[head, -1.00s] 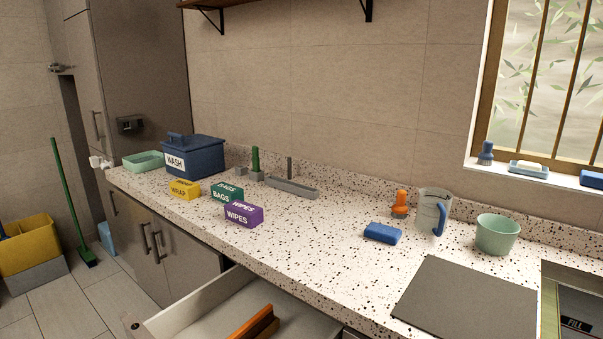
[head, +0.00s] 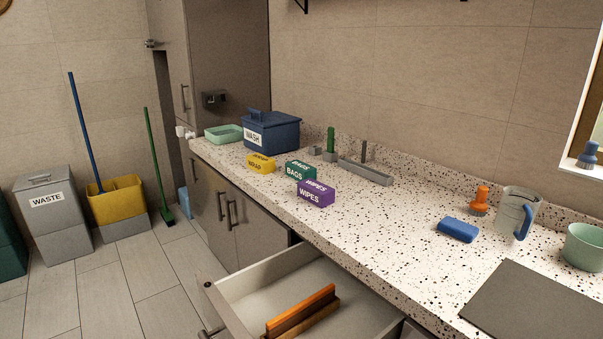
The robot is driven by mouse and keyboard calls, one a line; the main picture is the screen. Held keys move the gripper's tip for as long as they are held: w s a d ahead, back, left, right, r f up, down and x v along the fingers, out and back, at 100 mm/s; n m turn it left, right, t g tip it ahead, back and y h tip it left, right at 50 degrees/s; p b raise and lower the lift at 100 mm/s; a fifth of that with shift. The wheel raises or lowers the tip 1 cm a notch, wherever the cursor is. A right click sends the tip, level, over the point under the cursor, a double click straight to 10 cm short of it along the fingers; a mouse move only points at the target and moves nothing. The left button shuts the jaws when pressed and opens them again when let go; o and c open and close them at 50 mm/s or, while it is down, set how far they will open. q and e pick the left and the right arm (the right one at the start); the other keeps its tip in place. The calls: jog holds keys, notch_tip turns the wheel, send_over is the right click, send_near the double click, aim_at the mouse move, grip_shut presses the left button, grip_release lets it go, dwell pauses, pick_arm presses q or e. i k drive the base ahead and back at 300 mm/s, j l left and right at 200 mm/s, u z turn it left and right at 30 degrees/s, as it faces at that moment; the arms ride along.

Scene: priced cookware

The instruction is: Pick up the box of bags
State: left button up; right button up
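The green box of bags (head: 298,171), labelled BAGS, lies on the speckled counter (head: 400,205). The yellow WRAP box (head: 261,164) is to its left. The purple WIPES box (head: 316,194) is in front of it to the right and overlaps part of its lower edge in the picture. I cannot tell whether the boxes touch. Neither of my grippers shows in the head view.
An open drawer (head: 232,295) with a wooden-handled brush (head: 301,312) juts out below the boxes. A blue WASH bin (head: 272,134) stands behind them. A blue sponge (head: 458,230), orange brush (head: 480,200) and jug (head: 514,211) are to the right.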

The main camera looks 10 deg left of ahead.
aim_at(299, 171)
jog(key=z, duration=0.55)
jog(key=j+z, duration=0.35)
jog(key=j, duration=0.2)
jog(key=k+j+z, duration=0.1)
jog(key=j+z, duration=0.3)
jog(key=k+j+z, duration=0.15)
jog(key=j+z, duration=0.2)
jog(key=j, duration=0.25)
